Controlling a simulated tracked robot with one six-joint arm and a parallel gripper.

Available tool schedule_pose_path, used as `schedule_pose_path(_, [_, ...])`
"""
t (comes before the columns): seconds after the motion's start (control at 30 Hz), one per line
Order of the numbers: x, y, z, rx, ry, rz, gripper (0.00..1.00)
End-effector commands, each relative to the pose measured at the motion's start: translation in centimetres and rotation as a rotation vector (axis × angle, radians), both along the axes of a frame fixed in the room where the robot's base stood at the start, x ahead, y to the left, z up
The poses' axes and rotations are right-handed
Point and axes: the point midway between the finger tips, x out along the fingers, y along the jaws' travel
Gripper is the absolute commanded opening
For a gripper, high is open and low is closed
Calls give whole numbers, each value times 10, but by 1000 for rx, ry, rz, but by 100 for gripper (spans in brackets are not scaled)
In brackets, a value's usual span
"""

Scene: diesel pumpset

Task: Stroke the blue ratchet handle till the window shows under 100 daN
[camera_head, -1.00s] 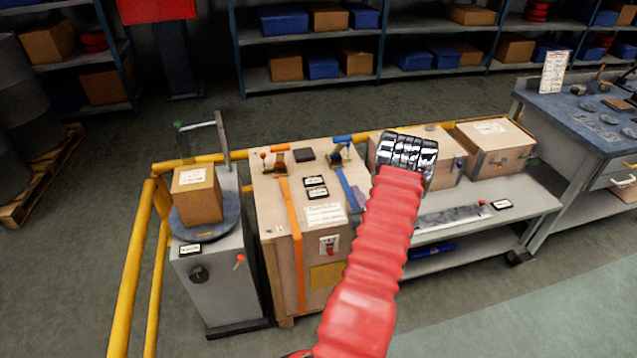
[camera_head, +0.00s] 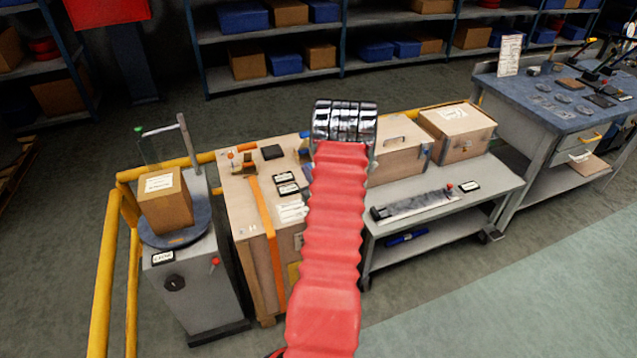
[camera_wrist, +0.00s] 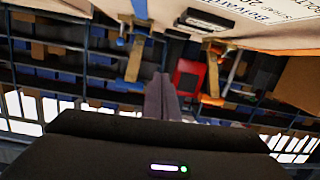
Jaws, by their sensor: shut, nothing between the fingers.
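My gripper (camera_wrist: 162,98) shows in the wrist view with its dark fingers together and nothing between them. In the head view my red arm sleeve and shiny wrist hide it. In the wrist view the blue ratchet handle (camera_wrist: 140,8) shows at the top, left of the fingers and apart from them, by a brassy ratchet body (camera_wrist: 135,58). In the head view only a bit of the blue ratchet (camera_head: 304,152) shows beside my arm, on the wooden crate (camera_head: 240,200). An orange strap (camera_head: 264,215) runs over the crate's left side. No window reading is legible.
A dark box (camera_head: 271,152) and labels (camera_head: 287,183) lie on the crate top. A cardboard box (camera_head: 165,200) stands on a grey pedestal at left, beside a yellow rail (camera_head: 103,280). A bench (camera_head: 480,185) with wooden boxes stands at right. The floor in front is clear.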

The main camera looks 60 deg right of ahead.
Motion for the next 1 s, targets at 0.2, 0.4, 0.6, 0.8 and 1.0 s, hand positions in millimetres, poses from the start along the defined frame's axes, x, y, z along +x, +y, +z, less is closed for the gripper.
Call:
schedule_pose_path(0.2, [60, 30, 51, 18, 99, 41, 0])
schedule_pose_path(0.4, [102, 69, 92, 42, 182, 68, 0])
schedule_pose_path(0.6, [134, 118, 132, 67, 258, 97, 0])
schedule_pose_path(0.8, [154, 176, 168, 98, 328, 129, 0])
schedule_pose_path(1.0, [163, 241, 200, 131, 392, 165, 0])
